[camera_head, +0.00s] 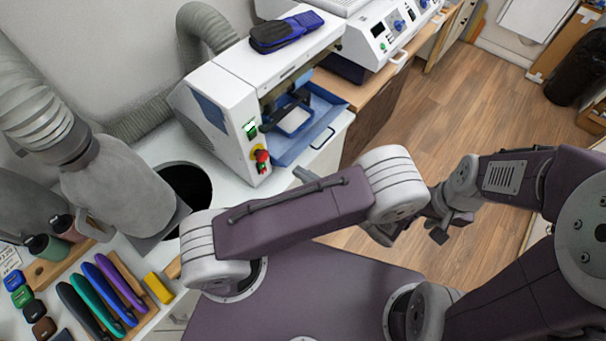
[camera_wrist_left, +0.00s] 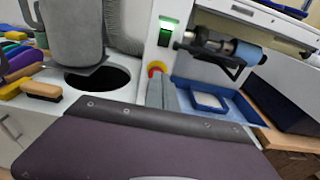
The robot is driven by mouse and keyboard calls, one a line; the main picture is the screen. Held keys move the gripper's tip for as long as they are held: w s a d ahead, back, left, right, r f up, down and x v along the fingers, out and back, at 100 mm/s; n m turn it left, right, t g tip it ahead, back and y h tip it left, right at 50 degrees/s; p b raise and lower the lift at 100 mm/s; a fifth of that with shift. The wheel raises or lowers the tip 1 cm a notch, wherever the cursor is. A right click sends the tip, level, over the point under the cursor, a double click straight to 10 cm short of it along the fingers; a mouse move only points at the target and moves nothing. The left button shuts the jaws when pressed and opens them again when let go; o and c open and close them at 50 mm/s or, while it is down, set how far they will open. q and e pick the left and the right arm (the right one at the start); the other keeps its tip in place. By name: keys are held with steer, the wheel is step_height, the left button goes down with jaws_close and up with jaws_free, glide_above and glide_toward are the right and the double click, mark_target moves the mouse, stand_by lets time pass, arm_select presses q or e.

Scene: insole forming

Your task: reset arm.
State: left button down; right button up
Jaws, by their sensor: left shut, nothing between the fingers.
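My left arm's purple link crosses the middle of the head view. The left gripper's grey fingers (camera_head: 306,176) show just behind it, in front of the white machine. My right arm folds in from the right of the head view. Its gripper (camera_head: 437,235) hangs over the floor area behind my base, partly hidden among grey wrist links, so its opening is unclear.
A white machine (camera_head: 220,90) with a red knob and blue tray (camera_head: 316,140) stands on the counter. Left of it are a dark round opening (camera_head: 186,183), a grey hose, colored tools (camera_head: 105,290) and a yellow block (camera_head: 158,288). The wooden floor (camera_head: 450,100) behind is open.

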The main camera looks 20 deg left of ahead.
arm_select(q)
steer(key=shift+w+a+f, duration=0.15)
steer(key=shift+a, duration=0.2)
